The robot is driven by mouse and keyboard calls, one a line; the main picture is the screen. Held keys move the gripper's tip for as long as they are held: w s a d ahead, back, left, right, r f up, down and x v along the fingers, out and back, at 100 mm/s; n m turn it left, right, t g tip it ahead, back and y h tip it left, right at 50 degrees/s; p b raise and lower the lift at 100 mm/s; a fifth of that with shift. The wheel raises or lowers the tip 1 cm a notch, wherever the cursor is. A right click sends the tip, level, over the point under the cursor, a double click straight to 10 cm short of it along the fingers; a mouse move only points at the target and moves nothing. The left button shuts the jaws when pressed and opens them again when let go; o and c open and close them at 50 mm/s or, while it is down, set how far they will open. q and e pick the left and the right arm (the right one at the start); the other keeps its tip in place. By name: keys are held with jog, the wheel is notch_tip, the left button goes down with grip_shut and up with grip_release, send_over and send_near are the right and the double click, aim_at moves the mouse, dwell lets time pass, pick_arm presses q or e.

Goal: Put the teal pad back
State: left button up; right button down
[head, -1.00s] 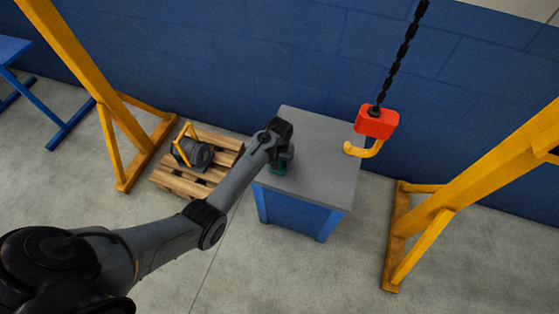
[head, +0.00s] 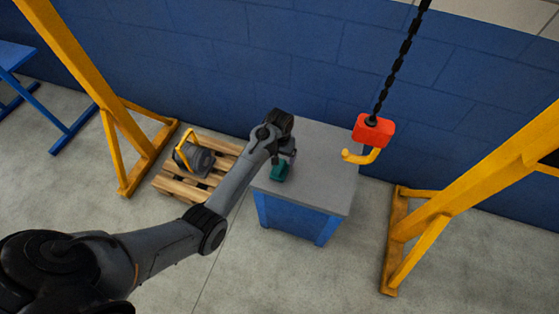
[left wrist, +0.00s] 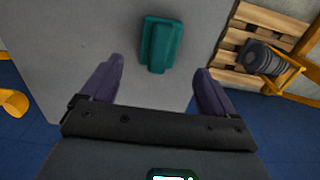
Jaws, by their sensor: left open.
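The teal pad (head: 280,171) sits on the grey top of the blue table (head: 325,170), near its left edge. In the left wrist view the teal pad (left wrist: 160,44) lies beyond the fingertips, with clear table surface around it. My left gripper (left wrist: 158,78) is open and empty, its two purple fingers spread apart. In the head view the left gripper (head: 286,157) is over the table right beside the pad and partly hidden by the wrist. My right gripper is not in view.
A red hoist block (head: 373,130) with a yellow hook (head: 361,156) hangs by a chain over the table's right side. A wooden pallet (head: 178,186) with a dark motor (head: 200,161) stands left of the table. Yellow gantry legs (head: 420,222) flank the area.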

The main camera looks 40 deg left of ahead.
aim_at(280, 167)
pick_arm(q)
jog(key=s+d+r+m+t, duration=0.1)
jog(key=s+d+r+m, duration=0.1)
jog(key=s, duration=0.7)
jog(key=s+d+r+m+t, duration=0.1)
jog(key=s+d+r, duration=0.3)
jog(key=s, duration=0.5)
jog(key=s+d+r+m+t, duration=0.1)
jog(key=s+d+r+m, duration=0.2)
jog(key=s+d, duration=0.4)
jog(key=s, duration=0.3)
jog(key=shift+r+t+p, duration=0.15)
jog(key=shift+t+p, duration=0.15)
jog(key=shift+p, duration=0.1)
notch_tip(280, 167, up, 38)
jog(key=p, duration=3.8)
